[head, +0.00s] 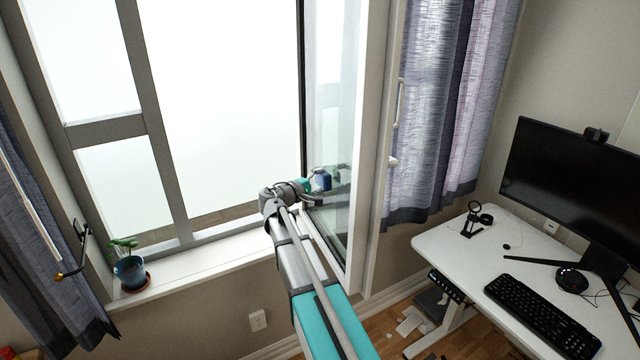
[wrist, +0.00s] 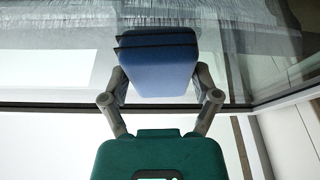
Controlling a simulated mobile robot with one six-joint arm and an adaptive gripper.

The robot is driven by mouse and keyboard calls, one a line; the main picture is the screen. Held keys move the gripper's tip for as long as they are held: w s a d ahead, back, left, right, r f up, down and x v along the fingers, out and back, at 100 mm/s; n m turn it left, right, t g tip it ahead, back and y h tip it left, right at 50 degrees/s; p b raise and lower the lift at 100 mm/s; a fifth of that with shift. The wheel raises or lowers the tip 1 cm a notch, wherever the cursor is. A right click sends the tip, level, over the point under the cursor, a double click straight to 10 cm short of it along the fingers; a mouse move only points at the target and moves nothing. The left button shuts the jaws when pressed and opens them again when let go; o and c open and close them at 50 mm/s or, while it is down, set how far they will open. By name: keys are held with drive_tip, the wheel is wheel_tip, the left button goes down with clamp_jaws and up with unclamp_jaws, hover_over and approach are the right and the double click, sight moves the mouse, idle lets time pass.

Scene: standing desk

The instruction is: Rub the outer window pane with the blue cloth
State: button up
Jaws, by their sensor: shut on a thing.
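The blue cloth (head: 322,180) is a folded, block-like pad in my gripper (head: 310,188). In the wrist view the cloth (wrist: 155,65) sits between the two grey fingers of my gripper (wrist: 158,85), with two dark strips across its top. The hinged window sash stands open, and its glass pane (head: 328,120) is right beside the cloth in the head view. The cloth is at the lower part of this pane, on its left side. In the wrist view the glass (wrist: 60,75) lies behind the cloth. I cannot tell whether cloth and glass touch.
A potted plant (head: 130,272) stands at the left of the white sill (head: 200,272). A curtain (head: 440,110) hangs right of the sash. A white desk (head: 470,265) with monitor (head: 575,185) and keyboard (head: 543,315) is at the right. The open window gap left of the sash is free.

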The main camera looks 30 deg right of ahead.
idle(0.4)
drive_tip(key=shift+w+a, duration=0.2)
drive_tip(key=shift+a, duration=1.25)
drive_tip(key=shift+w+a, duration=0.15)
drive_tip(key=shift+a, duration=1.25)
drive_tip(key=shift+a, duration=0.1)
drive_tip(key=a, duration=0.2)
drive_tip(key=shift+w+a, duration=0.15)
drive_tip(key=shift+a, duration=0.25)
